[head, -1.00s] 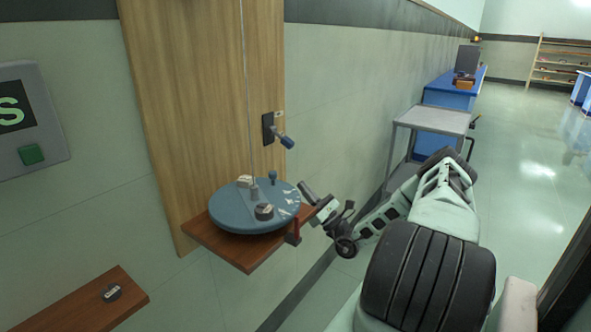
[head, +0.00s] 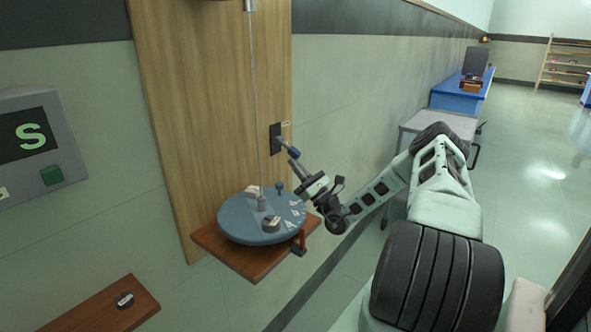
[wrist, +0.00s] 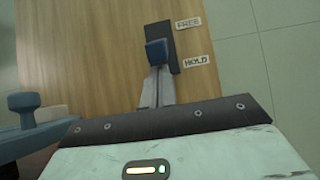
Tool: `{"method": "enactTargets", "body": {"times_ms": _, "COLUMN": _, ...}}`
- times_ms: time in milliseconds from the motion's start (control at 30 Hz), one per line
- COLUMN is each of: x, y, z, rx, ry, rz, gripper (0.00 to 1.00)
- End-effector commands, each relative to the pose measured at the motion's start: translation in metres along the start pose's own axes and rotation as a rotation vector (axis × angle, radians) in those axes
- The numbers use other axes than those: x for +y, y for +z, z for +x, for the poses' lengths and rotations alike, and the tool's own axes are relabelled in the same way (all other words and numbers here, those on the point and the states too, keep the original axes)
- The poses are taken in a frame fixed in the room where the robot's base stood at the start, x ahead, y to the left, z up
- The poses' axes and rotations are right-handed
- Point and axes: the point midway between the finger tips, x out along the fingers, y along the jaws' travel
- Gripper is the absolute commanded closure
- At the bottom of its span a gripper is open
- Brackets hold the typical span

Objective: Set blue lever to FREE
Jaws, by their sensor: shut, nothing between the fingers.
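The blue lever (head: 289,149) sticks out from a dark plate (head: 276,134) on the wooden wall panel and slants down in the head view. In the wrist view its blue grip (wrist: 156,51) stands beside the labels FREE (wrist: 188,23), above, and HOLD (wrist: 196,61), below; the grip is nearer HOLD's height. My gripper (head: 293,164) is shut and empty, its fingertips just below the grip. The fingers also show in the wrist view (wrist: 157,82), directly under the grip. I cannot tell whether they touch it.
A round blue turntable (head: 240,222) with knobs sits on a wooden shelf (head: 243,262) below the lever, close under my gripper. A grey display box (head: 30,140) is on the wall at left. A grey cart (head: 440,122) stands behind my arm.

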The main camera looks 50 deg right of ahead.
Motion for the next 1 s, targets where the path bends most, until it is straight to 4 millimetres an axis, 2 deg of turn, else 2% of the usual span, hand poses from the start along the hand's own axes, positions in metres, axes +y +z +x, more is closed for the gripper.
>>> {"method": "enactTargets", "body": {"times_ms": 1000, "x": 0.000, "y": 0.015, "z": 0.002, "rx": 0.117, "ry": -0.001, "rz": -0.001, "gripper": 1.00}}
